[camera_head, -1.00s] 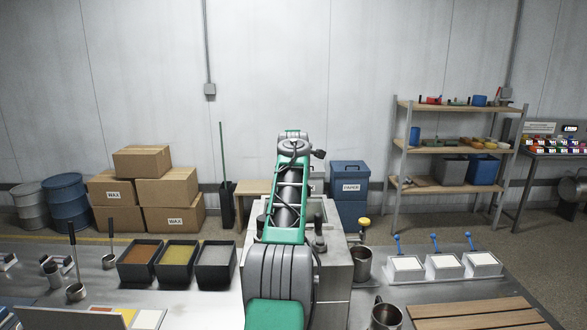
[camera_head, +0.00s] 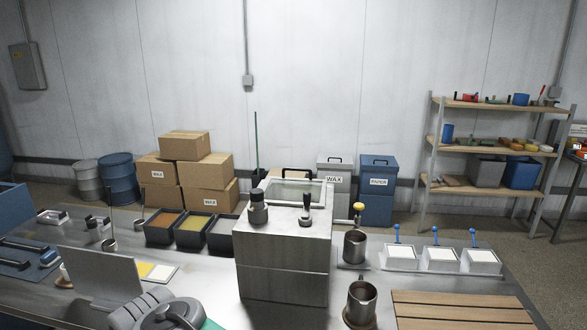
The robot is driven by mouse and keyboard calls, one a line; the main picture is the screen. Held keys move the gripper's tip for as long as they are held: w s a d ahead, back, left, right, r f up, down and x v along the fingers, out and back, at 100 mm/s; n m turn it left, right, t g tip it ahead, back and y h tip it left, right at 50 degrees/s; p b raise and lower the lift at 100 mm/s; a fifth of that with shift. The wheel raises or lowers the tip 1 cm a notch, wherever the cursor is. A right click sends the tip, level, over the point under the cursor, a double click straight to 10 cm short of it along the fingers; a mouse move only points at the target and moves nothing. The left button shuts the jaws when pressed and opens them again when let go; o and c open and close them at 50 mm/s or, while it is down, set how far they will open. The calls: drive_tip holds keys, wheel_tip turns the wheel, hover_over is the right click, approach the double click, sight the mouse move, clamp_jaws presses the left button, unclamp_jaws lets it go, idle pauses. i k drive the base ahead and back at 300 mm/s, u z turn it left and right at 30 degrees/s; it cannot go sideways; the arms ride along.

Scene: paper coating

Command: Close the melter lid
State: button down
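The melter (camera_head: 283,265) is a steel box on the bench, just right of the middle of the picture. At its top rear is a pale framed panel (camera_head: 297,193) with a greenish inside and a black handle (camera_head: 297,171) at its far edge. My gripper is out of view.
A dark knob (camera_head: 258,207) and a black-handled valve (camera_head: 306,207) stand on the melter's top. Wax trays (camera_head: 188,233) sit to its left. A metal cup (camera_head: 355,246), a pitcher (camera_head: 361,303) and a slatted wooden board (camera_head: 460,310) are to its right.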

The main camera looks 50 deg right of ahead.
sight(322, 205)
drive_tip(key=z, duration=0.05)
drive_tip(key=k, duration=0.3)
drive_tip(key=u, duration=0.85)
drive_tip(key=i, duration=0.75)
drive_tip(key=z, duration=2.2)
